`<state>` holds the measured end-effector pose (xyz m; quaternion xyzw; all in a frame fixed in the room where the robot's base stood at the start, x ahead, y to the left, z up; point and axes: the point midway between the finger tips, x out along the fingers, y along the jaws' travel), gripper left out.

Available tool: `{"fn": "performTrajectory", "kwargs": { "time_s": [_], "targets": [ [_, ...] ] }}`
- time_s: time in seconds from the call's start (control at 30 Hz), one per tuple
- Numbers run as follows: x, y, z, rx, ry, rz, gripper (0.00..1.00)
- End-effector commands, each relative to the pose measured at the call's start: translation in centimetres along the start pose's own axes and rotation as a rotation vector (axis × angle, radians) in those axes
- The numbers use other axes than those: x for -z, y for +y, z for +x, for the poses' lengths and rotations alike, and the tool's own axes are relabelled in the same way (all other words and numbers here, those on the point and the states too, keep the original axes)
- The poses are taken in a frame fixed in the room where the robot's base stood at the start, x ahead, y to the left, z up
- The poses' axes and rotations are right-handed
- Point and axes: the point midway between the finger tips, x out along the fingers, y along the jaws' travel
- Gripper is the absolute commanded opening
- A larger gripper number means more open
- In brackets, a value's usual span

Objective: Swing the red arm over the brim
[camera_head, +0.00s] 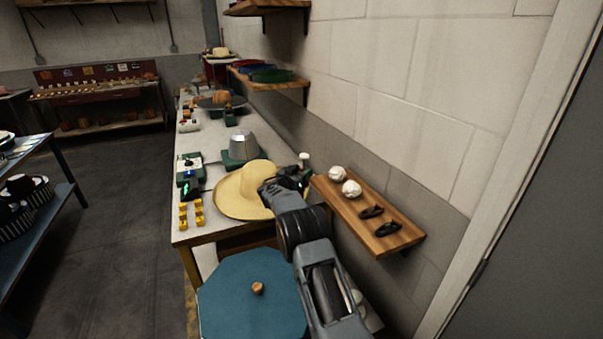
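A pale yellow straw hat (237,194) with a wide brim lies on the bench near its front end. My gripper (268,187) is over the right part of the hat and hides some of the crown and brim. Its dark fingers are small and seen from behind, so I cannot tell whether they are open or shut, or whether they touch anything. I cannot make out a red arm; it may be hidden behind my gripper and wrist. A short pale post (304,160) stands just behind my gripper, to its right.
A silver cone-shaped block (242,145) stands behind the hat. A control box with a green display (190,188) and yellow blocks (184,215) lie to the left. A wooden wall shelf (345,205) is close on the right. A blue-topped stool (250,310) stands in front.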

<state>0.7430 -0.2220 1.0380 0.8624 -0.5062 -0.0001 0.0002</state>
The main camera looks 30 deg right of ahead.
Motion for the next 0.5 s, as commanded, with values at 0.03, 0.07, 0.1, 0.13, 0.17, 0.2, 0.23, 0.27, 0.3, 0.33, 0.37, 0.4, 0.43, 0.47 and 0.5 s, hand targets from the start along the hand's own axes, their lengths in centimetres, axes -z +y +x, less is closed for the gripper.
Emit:
{"fn": "performTrajectory", "kwargs": {
  "time_s": [0.03,0.07,0.1,0.13,0.17,0.2,0.23,0.27,0.3,0.33,0.37,0.4,0.43,0.47,0.5],
  "targets": [
    [0.01,0.0,-0.01,0.0,0.0,0.0,0.46],
    [0.01,0.0,-0.01,0.0,0.0,0.0,0.43],
    [0.01,0.0,-0.01,0.0,0.0,0.0,0.4],
    [0.01,0.0,-0.01,0.0,0.0,0.0,0.37],
    [0.01,0.0,-0.01,0.0,0.0,0.0,0.34],
    [0.01,0.0,-0.02,0.0,0.0,0.0,0.3],
    [0.02,0.0,-0.02,0.0,0.0,0.0,0.27],
    [0.02,0.0,-0.02,0.0,0.0,0.0,0.24],
    [0.02,0.0,-0.02,0.0,0.0,0.0,0.2],
    [0.02,0.0,-0.02,0.0,0.0,0.0,0.17],
    [0.02,0.0,-0.02,0.0,0.0,0.0,0.15],
    [0.02,0.0,-0.02,0.0,0.0,0.0,0.11],
    [0.02,0.0,-0.02,0.0,0.0,0.0,0.08],
    [0.02,0.0,-0.02,0.0,0.0,0.0,0.05],
    [0.02,0.0,-0.02,0.0,0.0,0.0,0.01]
  ]
}}
